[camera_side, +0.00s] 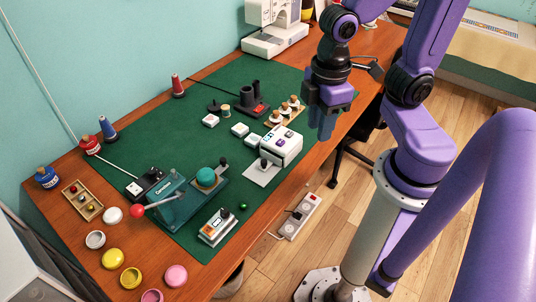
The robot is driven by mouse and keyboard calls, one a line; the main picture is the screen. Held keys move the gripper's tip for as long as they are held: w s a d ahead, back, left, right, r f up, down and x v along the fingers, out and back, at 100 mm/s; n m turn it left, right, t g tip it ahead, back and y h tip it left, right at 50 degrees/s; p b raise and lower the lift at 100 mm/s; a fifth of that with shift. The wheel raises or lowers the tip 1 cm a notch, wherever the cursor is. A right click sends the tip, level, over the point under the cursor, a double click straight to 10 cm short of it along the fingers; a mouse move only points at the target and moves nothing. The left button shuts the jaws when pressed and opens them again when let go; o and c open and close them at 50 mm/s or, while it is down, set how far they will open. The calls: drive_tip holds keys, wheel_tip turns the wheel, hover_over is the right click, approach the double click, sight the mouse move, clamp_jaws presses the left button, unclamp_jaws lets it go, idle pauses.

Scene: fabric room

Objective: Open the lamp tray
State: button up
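A small white box-shaped device (282,146) with dark buttons on its top stands on the green mat near the front edge of the table. A flat pale plate (259,179) with a black knob lies at its front left side; it looks like the lamp tray, but I cannot tell for sure or see how far it is out. My gripper (324,134) points down to the right of the white device, above the table's front edge and apart from the device. Its purple fingers are seen nearly from the side, so their opening is unclear. No object shows in them.
A green press (190,197) with a red-ended lever stands left on the mat (165,130). Corked jars (283,110) stand behind the device, close to my gripper. An orange-and-white block (217,226) lies in front. A sewing machine (272,25) stands at the back.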

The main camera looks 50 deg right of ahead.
drive_tip(key=w+f+m, duration=0.3)
drive_tip(key=w+f, duration=0.1)
drive_tip(key=w, duration=0.6)
drive_tip(key=m, duration=0.2)
approach(263, 161)
wheel_tip(263, 161, down, 8)
drive_tip(key=shift+f, duration=0.25)
clamp_jaws()
